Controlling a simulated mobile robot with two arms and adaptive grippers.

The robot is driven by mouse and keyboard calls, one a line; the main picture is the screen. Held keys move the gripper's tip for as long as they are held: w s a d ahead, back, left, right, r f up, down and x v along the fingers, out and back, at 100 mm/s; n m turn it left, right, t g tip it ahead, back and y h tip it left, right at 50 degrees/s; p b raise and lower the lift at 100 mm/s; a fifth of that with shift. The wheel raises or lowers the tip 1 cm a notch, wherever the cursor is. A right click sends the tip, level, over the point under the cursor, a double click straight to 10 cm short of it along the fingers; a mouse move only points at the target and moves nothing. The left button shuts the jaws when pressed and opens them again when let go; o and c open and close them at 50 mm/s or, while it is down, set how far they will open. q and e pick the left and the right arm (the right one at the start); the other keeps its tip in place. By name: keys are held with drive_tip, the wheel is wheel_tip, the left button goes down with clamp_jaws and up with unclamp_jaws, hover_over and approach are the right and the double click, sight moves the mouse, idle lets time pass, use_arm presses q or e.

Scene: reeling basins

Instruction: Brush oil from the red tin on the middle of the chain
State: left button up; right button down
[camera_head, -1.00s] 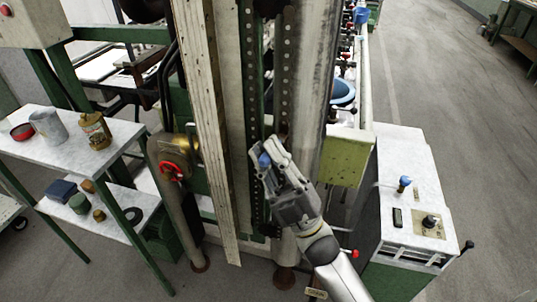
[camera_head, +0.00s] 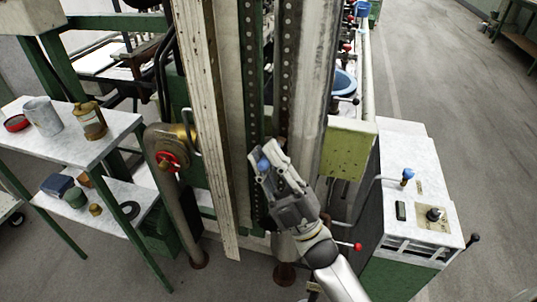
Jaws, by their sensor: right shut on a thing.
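The chain (camera_head: 285,95) runs upright in two dark strands along the tall machine frame. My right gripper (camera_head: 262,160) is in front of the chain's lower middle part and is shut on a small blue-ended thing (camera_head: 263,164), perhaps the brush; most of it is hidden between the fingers. I cannot tell if it touches the chain. The red tin (camera_head: 17,123), low and round with a dark inside, stands on the white table (camera_head: 68,152) at the left. My left gripper is not in view.
A grey metal can (camera_head: 43,116) and a brown can (camera_head: 90,120) stand beside the red tin. A long wooden board (camera_head: 200,110) stands left of the chain. A white control cabinet (camera_head: 412,185) with levers is at the right. The floor beyond it is clear.

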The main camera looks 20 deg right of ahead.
drive_tip(key=shift+s+a+p, duration=0.1)
drive_tip(key=shift+s+a, duration=0.4)
drive_tip(key=shift+s, duration=0.25)
drive_tip(key=shift+s+a+p, duration=0.1)
drive_tip(key=shift+s+a, duration=0.45)
drive_tip(key=shift+s, duration=0.25)
drive_tip(key=shift+s+a+p, duration=0.1)
drive_tip(key=shift+s+a, duration=0.4)
drive_tip(key=shift+s, duration=0.25)
drive_tip(key=shift+s+a, duration=0.4)
drive_tip(key=shift+s, duration=0.25)
drive_tip(key=shift+s+a, duration=0.4)
drive_tip(key=shift+s, duration=0.2)
drive_tip(key=shift+w, duration=0.15)
